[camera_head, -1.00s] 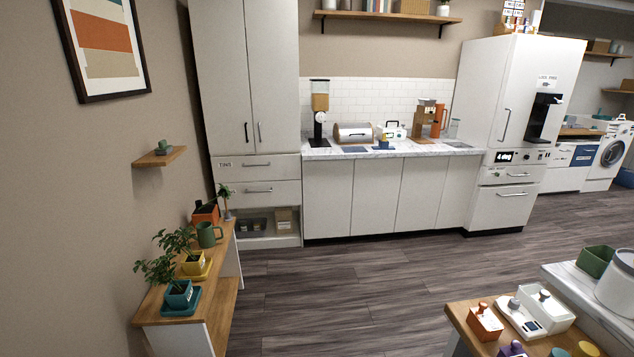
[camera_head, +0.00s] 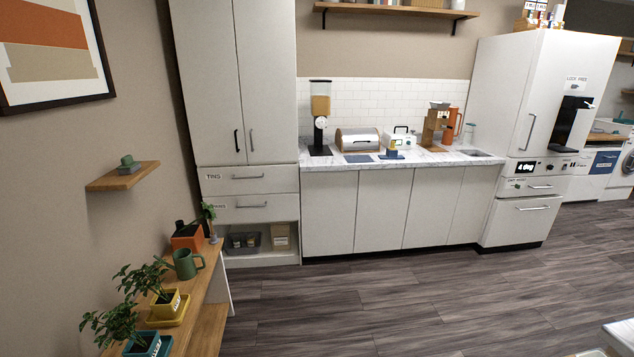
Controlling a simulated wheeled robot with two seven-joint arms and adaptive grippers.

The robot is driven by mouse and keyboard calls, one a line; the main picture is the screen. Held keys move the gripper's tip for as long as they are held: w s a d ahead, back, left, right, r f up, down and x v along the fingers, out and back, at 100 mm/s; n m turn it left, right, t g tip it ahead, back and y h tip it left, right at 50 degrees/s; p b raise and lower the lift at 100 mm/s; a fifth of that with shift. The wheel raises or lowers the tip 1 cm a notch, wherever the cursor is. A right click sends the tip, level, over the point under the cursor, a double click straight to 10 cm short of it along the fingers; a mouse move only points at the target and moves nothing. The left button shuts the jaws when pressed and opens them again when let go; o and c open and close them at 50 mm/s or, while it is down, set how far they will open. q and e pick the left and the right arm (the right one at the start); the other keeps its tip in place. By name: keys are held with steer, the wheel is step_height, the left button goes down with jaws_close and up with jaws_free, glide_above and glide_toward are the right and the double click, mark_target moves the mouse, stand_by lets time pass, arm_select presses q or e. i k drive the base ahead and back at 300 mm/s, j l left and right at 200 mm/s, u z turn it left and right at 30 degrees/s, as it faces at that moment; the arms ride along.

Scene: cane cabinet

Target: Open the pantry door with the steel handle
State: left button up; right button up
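The tall white pantry cabinet (camera_head: 212,85) stands at the back left, with two doors side by side, both shut. The left door carries a black vertical handle (camera_head: 237,141). The right door (camera_head: 266,75) carries a grey, steel-looking vertical handle (camera_head: 252,140), close beside the black one near the seam between the doors. Neither of my grippers shows in the head view.
Below the doors are two drawers (camera_head: 250,179) and an open shelf. A wooden bench with potted plants (camera_head: 158,305) lines the left wall. A counter (camera_head: 400,162) and a white fridge (camera_head: 535,110) stand to the right. The dark floor ahead is clear.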

mark_target(265, 34)
steer(key=i+l+u, duration=0.1)
steer(key=i, duration=1.5)
steer(key=i+u, duration=0.15)
steer(key=i, duration=0.2)
steer(key=i+l+u, duration=0.15)
steer(key=i, duration=0.2)
